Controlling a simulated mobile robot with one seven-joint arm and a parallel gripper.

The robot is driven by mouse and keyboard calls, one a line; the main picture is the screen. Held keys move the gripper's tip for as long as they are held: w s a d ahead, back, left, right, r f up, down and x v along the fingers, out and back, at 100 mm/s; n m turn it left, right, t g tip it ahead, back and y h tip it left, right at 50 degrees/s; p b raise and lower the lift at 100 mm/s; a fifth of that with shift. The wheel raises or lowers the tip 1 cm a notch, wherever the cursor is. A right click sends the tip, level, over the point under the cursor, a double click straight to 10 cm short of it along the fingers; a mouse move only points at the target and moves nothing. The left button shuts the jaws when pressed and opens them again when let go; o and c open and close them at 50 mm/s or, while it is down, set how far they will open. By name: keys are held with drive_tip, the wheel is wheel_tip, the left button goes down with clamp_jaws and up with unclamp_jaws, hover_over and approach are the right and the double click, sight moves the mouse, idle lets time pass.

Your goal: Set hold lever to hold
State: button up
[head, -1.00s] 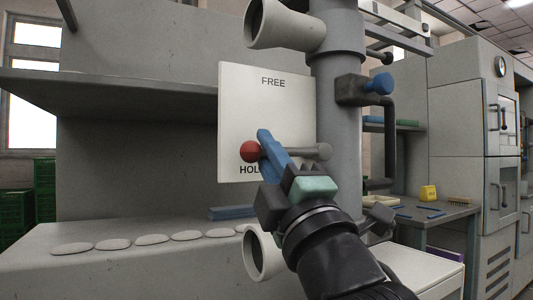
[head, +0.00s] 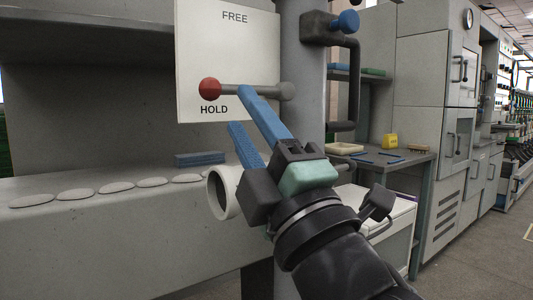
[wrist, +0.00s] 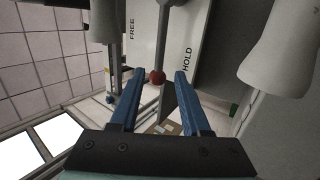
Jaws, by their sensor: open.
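The hold lever is a grey rod with a red ball knob (head: 209,89). It lies about level across a white plate (head: 190,60), its knob just above the word HOLD and well below FREE. Its pivot end (head: 287,91) is at the right, by the grey column. My gripper (head: 238,107) is open, its two blue fingers apart. In the head view the upper fingertip overlaps the rod's lower edge, right of the knob; the other finger is lower.
The grey column (head: 300,60) and a dark bracket with a blue knob (head: 346,22) stand to the right. A pale tube (head: 224,192) opens below my fingers. Several flat white discs (head: 110,188) and a blue block (head: 200,158) lie on the left ledge. A side table (head: 400,160) is behind.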

drive_tip(key=b+v, duration=0.1)
drive_tip(key=v, duration=0.5)
drive_tip(key=shift+s, duration=0.15)
drive_tip(key=shift+f, duration=0.1)
